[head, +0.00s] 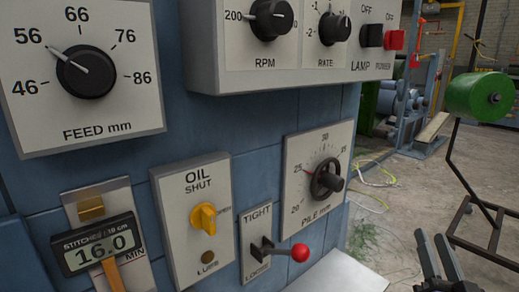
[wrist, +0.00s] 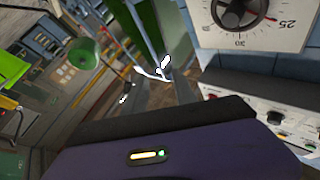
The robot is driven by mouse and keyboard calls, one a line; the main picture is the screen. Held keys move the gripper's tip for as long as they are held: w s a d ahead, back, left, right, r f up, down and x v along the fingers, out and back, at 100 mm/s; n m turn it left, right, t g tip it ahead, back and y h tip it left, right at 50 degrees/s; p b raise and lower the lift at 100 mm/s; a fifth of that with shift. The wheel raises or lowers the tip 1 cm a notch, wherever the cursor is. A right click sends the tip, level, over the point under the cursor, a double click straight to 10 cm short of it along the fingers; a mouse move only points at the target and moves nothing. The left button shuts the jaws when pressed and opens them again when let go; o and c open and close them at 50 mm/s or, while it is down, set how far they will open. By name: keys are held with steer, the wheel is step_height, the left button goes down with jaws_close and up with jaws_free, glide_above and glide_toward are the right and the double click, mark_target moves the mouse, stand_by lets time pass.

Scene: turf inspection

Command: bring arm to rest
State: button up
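My gripper (head: 432,246) shows at the bottom right of the head view, pointing up, with its two dark fingers apart and nothing visible between them. It is to the right of the blue machine panel (head: 120,135), clear of the knobs and levers. In the wrist view the purple gripper body (wrist: 160,150) fills the bottom, and the grey fingers stand apart above it. The rest of my arm is out of the head view.
The panel carries a FEED dial (head: 86,72), a yellow OIL knob (head: 203,218), a PILE dial (head: 326,179) and a red-tipped TIGHT lever (head: 299,252). A green roller on a dark stand (head: 480,95) is at the right. Open concrete floor (head: 415,180) lies between.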

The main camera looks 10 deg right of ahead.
steer(key=s+a+f+n+g+y, duration=0.25)
steer(key=s+a+f, duration=0.4)
steer(key=s, duration=0.35)
steer(key=s+a+f+n+g+y, duration=0.1)
steer(key=s+a+f+n+y, duration=0.2)
steer(key=s+a+f, duration=0.55)
steer(key=s+a+f+n+g+y, duration=0.2)
steer(key=s+a, duration=0.4)
steer(key=s, duration=0.7)
step_height(320, 180, up, 22)
steer(key=p, duration=2.2)
steer(key=shift+f, duration=0.1)
